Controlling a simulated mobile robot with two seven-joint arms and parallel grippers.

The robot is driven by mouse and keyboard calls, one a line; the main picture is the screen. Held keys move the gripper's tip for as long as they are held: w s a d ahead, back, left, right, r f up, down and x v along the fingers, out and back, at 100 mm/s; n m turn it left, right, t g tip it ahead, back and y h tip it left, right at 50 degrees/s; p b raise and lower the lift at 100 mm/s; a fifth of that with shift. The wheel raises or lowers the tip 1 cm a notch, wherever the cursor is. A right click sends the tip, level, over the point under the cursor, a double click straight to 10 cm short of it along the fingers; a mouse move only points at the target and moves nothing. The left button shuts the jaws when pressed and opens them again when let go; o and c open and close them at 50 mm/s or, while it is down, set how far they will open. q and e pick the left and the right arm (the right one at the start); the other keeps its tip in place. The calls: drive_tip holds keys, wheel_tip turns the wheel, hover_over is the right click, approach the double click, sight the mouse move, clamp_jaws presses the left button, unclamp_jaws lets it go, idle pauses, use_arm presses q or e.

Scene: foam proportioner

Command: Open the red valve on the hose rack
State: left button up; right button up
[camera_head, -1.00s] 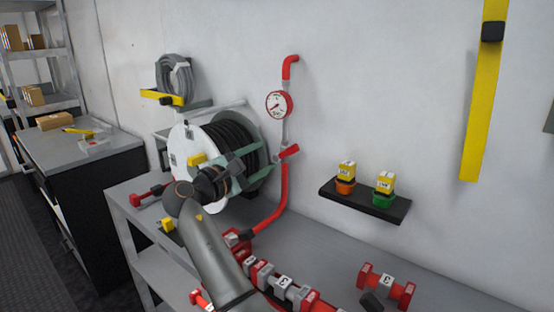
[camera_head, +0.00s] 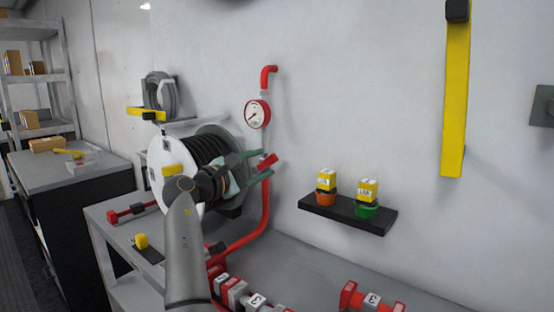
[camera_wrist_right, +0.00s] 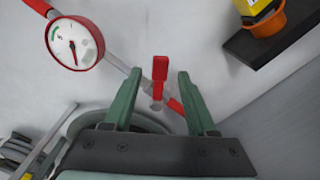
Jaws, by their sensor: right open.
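The red valve handle (camera_head: 267,161) is on the pipe below the round gauge (camera_head: 257,114), in front of the wall beside the hose reel. My right gripper (camera_head: 268,164) is open, and its two green fingers reach toward the handle from the left. In the right wrist view, the red handle (camera_wrist_right: 160,70) shows upright in the gap between the open fingertips (camera_wrist_right: 159,73), with space on both sides. My left gripper is not in view.
The hose reel (camera_head: 163,154) stands close behind my right arm. The red pipe (camera_head: 262,215) bends down to the bench. A black shelf (camera_head: 345,217) with yellow-topped items is to the right. Red fittings (camera_head: 365,300) lie along the front of the bench.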

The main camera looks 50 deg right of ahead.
drive_tip(key=d, duration=0.7)
drive_tip(key=shift+w+d, duration=0.2)
drive_tip(key=shift+w, duration=0.15)
drive_tip(key=shift+c, duration=0.4)
clamp_jaws()
idle(0.6)
